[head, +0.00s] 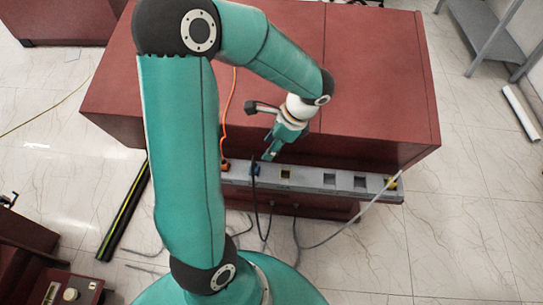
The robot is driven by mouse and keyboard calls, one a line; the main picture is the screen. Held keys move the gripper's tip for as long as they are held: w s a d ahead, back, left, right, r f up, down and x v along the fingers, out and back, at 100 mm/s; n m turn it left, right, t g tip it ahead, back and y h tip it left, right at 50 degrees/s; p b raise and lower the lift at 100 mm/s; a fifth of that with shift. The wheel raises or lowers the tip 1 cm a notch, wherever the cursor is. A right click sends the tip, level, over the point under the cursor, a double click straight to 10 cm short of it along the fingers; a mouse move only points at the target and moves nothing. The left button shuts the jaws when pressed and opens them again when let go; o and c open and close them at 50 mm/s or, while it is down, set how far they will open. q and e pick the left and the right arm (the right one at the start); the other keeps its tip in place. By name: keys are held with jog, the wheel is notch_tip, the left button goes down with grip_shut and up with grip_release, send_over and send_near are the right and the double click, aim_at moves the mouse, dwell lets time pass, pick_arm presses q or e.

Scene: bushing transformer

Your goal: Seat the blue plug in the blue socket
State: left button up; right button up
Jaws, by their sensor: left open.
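The blue plug (255,168) is a small dark blue shape with a dark cable hanging down. It is at the grey socket strip (310,177), between the orange plug and the yellow socket. I cannot tell how deep it sits. No separate blue socket shows; the plug appears to cover that spot. My left gripper (269,156) is open, pointing down just above and right of the blue plug. The plug does not appear to be between its fingers. My right gripper is not in view.
An orange plug (225,166) with an orange cable is left of the blue one. A yellow plug (391,184) with a grey cable is at the right end. The red cabinet top (375,80) is mostly clear.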

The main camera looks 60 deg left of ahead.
pick_arm(q)
jog(key=d+f+n+t+h, duration=0.4)
jog(key=d+f+n+h, duration=0.3)
jog(key=d+f, duration=1.6)
jog(key=d+n, duration=0.3)
jog(key=shift+s+d, duration=0.15)
jog(key=shift+s, duration=0.15)
